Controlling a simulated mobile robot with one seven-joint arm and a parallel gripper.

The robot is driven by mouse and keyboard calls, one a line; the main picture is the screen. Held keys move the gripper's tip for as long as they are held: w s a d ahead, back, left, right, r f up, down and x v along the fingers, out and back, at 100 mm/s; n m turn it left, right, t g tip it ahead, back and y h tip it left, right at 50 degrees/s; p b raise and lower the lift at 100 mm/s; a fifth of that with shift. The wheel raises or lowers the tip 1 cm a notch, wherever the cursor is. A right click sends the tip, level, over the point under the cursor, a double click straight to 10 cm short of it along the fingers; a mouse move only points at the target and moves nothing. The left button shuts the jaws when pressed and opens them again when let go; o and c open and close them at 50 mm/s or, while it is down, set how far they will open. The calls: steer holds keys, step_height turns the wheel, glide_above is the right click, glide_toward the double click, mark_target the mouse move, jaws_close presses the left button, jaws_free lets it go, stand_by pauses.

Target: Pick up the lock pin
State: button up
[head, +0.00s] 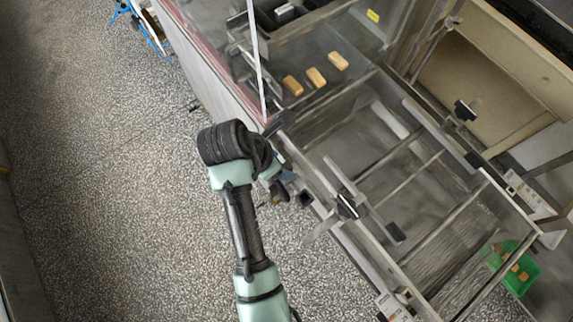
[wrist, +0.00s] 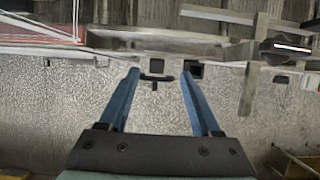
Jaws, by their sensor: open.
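A small dark T-shaped piece, which looks like the lock pin (wrist: 156,78), shows in the wrist view at the pale side rail of the machine. It lies between the tips of my gripper (wrist: 160,73) in the picture. The two blue fingers are apart with nothing held; I cannot tell how far the tips are from the pin. In the head view my gripper (head: 285,182) is beside the machine's near rail, and I cannot make out the pin there.
The machine frame (head: 352,232) with its open mesh bed fills the right. A dark square block (head: 306,199) sits on the near rail, and a black-hubbed handle (head: 346,206) is further along. Several tan bars (head: 316,77) lie upstream. A green crate (head: 519,283) stands lower right.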

steer(key=shift+a+p+x, duration=0.15)
steer(key=shift+p+x, duration=0.05)
steer(key=shift+x, duration=0.95)
steer(key=shift+a+p+x, duration=0.15)
steer(key=shift+p+x, duration=0.05)
steer(key=shift+x, duration=1)
jaws_close()
